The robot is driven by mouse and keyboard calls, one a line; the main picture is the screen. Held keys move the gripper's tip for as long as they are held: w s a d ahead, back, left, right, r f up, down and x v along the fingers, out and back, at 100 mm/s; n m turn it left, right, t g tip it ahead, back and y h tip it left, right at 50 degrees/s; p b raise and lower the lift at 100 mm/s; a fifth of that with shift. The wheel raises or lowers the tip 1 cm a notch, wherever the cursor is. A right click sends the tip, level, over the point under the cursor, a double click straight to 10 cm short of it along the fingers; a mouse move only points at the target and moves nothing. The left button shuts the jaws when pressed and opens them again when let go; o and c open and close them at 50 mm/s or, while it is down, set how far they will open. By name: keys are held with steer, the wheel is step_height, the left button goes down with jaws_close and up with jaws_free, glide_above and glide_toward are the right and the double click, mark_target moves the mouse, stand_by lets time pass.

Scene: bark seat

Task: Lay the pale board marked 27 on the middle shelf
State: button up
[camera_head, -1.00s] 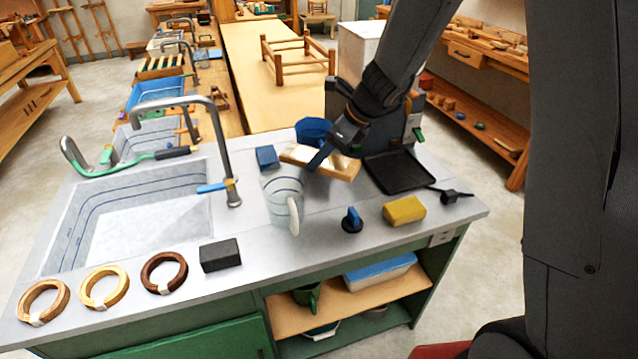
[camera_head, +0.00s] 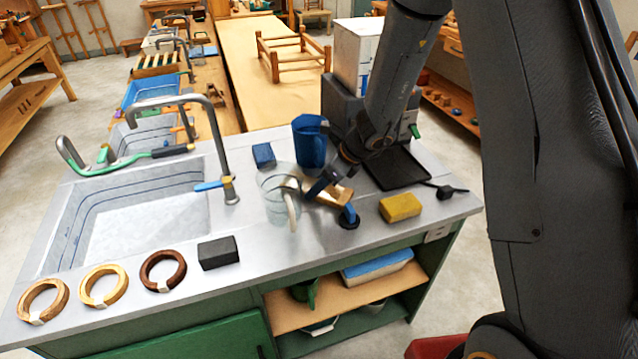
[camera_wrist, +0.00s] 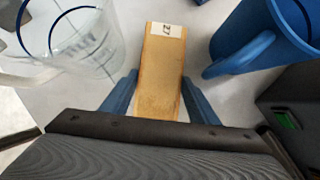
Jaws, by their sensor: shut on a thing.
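The pale board marked 27 (camera_wrist: 158,75) is between the two blue fingers of my gripper (camera_wrist: 152,95) in the wrist view, its white label at the far end. In the head view my gripper (camera_head: 328,184) is shut on the board (camera_head: 335,197), above the counter between the clear jug and the black tray. Part of the board is hidden behind the fingers and the jug. The middle shelf (camera_head: 290,312) is a pale wooden shelf in the open bay under the counter, with a green object at its left and a blue-and-white box at its right.
A clear jug (camera_head: 275,205) stands just left of the board, a blue pitcher (camera_head: 310,145) behind it. A blue-knobbed item (camera_head: 349,217) and a yellow sponge (camera_head: 400,207) are near the front edge. The counter's front edge overhangs the shelf bay.

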steer(key=shift+f, duration=0.1)
steer(key=o, duration=1.3)
